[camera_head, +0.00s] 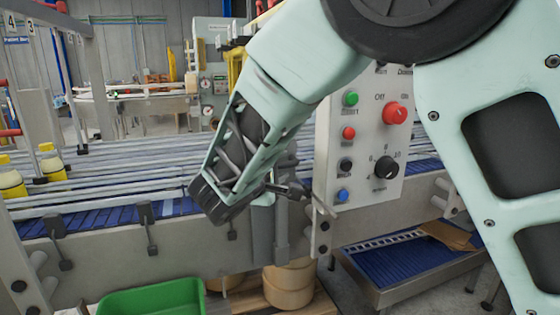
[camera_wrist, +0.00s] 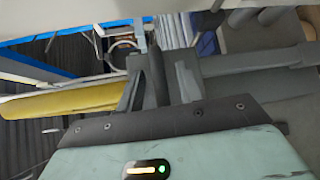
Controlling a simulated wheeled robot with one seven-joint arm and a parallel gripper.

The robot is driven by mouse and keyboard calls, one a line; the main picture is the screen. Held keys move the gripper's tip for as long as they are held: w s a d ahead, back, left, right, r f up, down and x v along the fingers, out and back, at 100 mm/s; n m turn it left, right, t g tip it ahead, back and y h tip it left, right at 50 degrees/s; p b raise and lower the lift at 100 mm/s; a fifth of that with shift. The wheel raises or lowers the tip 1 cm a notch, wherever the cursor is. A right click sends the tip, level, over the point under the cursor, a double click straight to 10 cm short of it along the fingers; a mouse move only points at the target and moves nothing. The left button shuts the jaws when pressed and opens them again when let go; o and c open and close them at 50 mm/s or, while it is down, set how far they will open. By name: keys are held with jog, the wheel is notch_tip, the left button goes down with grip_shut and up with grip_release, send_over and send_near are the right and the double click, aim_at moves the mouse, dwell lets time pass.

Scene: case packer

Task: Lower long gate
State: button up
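My gripper (camera_head: 300,190) is at the front side of the conveyor, just left of the control panel's lower edge. In the wrist view my gripper (camera_wrist: 157,75) has grey fingers apart at their bases, with a dark upright piece between them. I cannot tell whether they touch or hold anything. Long pale metal rails (camera_head: 110,165) run lengthwise above the blue conveyor (camera_head: 95,217). Which part is the long gate is not clear. A yellow bar (camera_wrist: 70,99) lies left of my fingers in the wrist view, and a grey bar (camera_wrist: 255,60) lies right of them.
The control panel (camera_head: 365,115) with coloured buttons and a knob stands close right of my gripper. A green bin (camera_head: 155,299) and tan rolls (camera_head: 289,285) are below the conveyor. A second blue conveyor (camera_head: 400,262) sits lower right.

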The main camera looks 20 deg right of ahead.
jog(key=shift+w+d, duration=0.1)
grip_shut()
notch_tip(320, 180, down, 20)
jog(key=b, duration=1.9)
jog(key=shift+r, duration=0.15)
grip_release()
